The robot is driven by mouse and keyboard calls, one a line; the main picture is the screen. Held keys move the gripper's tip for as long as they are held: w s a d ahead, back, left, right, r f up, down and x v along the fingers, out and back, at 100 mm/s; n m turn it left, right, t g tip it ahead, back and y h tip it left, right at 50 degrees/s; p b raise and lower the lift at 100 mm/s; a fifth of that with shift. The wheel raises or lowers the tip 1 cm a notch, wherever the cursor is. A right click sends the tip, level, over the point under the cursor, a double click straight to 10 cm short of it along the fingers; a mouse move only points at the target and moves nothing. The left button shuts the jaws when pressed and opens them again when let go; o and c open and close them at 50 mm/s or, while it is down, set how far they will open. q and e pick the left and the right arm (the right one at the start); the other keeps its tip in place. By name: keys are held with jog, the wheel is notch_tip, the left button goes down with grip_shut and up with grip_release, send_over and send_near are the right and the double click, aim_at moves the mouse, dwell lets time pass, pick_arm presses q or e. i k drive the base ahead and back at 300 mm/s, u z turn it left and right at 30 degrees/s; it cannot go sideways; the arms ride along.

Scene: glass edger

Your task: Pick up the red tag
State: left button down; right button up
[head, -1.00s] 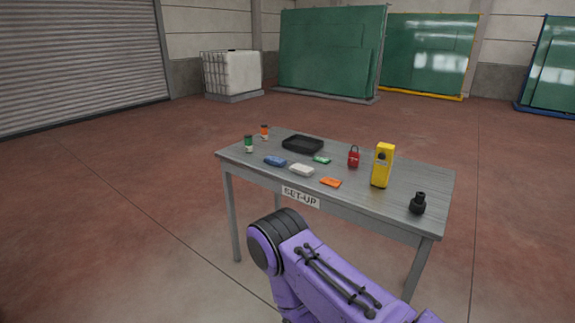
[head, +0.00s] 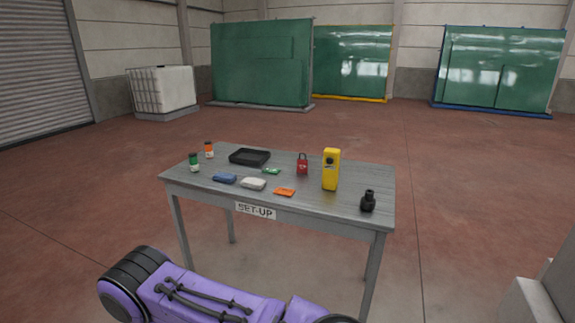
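The red tag (head: 302,167) looks like a small red padlock-shaped piece with a dark loop on top. It stands on the grey set-up table (head: 345,208), toward the back middle, left of the yellow device (head: 331,170). Nothing hides it. A purple arm of mine crosses the bottom of the head view, in front of the table and well apart from the tag. Neither gripper shows in the view.
A black tray (head: 249,157), a green item (head: 271,171), an orange item (head: 285,191), white (head: 253,184) and blue (head: 225,178) bundles, two small bottles (head: 194,162) and a black fitting (head: 368,201) share the table. Open floor surrounds it.

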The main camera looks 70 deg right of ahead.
aim_at(302, 164)
jog(key=z, duration=0.2)
jog(key=i, duration=1.3)
jog(key=z, duration=1.4)
jog(key=i, duration=0.85)
jog(key=z, duration=0.9)
